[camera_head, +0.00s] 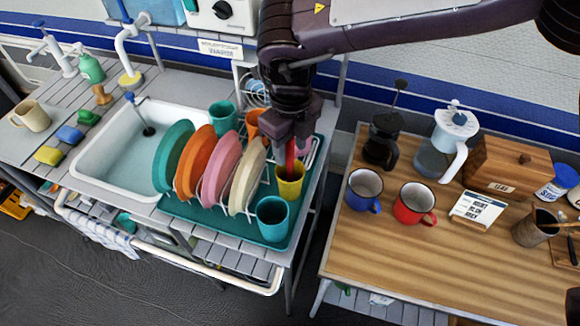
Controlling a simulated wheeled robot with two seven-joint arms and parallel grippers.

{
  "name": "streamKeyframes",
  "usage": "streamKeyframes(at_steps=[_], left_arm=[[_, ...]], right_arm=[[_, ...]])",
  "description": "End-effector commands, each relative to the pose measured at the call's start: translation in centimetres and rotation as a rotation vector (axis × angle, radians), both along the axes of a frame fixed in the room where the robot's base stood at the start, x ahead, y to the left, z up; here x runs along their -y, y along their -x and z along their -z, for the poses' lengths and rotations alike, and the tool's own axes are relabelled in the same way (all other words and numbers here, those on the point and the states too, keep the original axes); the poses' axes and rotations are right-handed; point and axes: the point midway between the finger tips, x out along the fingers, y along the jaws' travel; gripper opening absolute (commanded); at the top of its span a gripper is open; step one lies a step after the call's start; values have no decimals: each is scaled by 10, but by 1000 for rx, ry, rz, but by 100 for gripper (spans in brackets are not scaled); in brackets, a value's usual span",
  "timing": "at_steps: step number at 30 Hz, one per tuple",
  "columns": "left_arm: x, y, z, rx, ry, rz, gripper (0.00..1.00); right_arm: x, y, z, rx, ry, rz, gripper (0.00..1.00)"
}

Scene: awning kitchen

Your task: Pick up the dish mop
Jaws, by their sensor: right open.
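My right gripper (290,138) points down over the right end of the dish rack and is open. A red upright piece (290,158) shows between its fingers, just above and partly in a yellow cup (290,186). It may be the dish mop's handle, but its lower end is hidden in the cup and its top by the gripper. I cannot tell whether the fingers touch it. A thin blue-topped stick (138,112) with a dark lower end leans in the white sink (90,158). My left gripper is not in view.
Upright plates (222,165) stand left of the gripper on a teal tray (190,212). Teal cups (272,217) and an orange cup (252,122) stand close by. Right of a gap, a wooden table (420,270) holds mugs, a kettle and a wooden box.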

Motion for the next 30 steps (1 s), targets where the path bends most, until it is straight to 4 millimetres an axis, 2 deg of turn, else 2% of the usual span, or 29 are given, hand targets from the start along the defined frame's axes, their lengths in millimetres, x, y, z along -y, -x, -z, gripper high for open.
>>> streamKeyframes(at_steps=[1,6,14,23,30], left_arm=[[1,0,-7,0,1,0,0],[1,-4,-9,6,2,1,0],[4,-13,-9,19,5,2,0],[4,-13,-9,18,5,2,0],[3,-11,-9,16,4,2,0]], right_arm=[[0,1,5,-4,1,-1,43],[0,0,24,-2,1,1,43],[0,0,26,1,1,1,41],[0,0,26,0,0,1,2],[0,0,26,0,0,1,0]])
